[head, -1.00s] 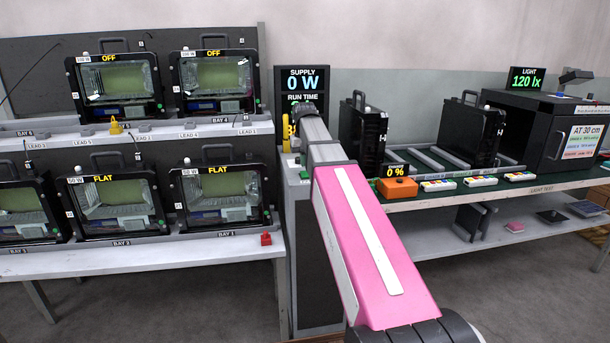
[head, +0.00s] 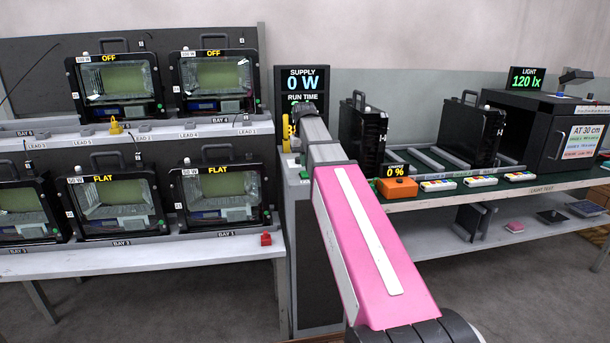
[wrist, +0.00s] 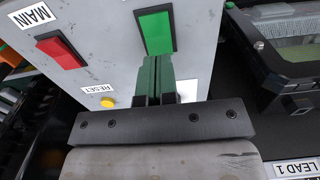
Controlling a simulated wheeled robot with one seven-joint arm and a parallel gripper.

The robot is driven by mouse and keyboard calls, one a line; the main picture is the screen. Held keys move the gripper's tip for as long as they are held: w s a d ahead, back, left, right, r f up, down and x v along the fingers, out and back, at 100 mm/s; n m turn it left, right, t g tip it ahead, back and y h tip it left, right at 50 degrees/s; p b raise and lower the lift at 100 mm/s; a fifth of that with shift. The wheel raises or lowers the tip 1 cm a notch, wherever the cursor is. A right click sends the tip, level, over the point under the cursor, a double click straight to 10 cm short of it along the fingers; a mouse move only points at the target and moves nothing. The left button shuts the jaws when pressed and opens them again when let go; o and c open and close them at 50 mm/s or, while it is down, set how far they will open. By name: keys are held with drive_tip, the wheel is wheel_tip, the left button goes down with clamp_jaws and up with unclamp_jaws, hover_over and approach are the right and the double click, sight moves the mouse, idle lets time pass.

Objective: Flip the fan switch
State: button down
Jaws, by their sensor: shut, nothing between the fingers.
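No switch with a readable fan label shows in either view. In the wrist view, a grey panel (wrist: 205,35) carries a green rectangular switch (wrist: 157,32), a red switch (wrist: 60,50) beside a MAIN label, and a yellow button (wrist: 108,102) by a RESET label. My gripper (wrist: 156,60) is shut and empty. Its tips are right at the lower edge of the green switch; I cannot tell whether they touch it. In the head view my arm hides the gripper at the grey supply cabinet (head: 315,255).
A supply display (head: 303,83) reads 0 W above the cabinet. Floodlight housings (head: 115,205) stand in racks at left. At right, a bench holds black housings (head: 470,130), an orange box (head: 398,189) and a dark test box (head: 545,125). Bare floor (head: 180,305) lies in front.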

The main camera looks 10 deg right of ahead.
sight(304, 172)
drive_tip(key=shift+f, duration=1.25)
idle(1.1)
drive_tip(key=shift+r, duration=3.5)
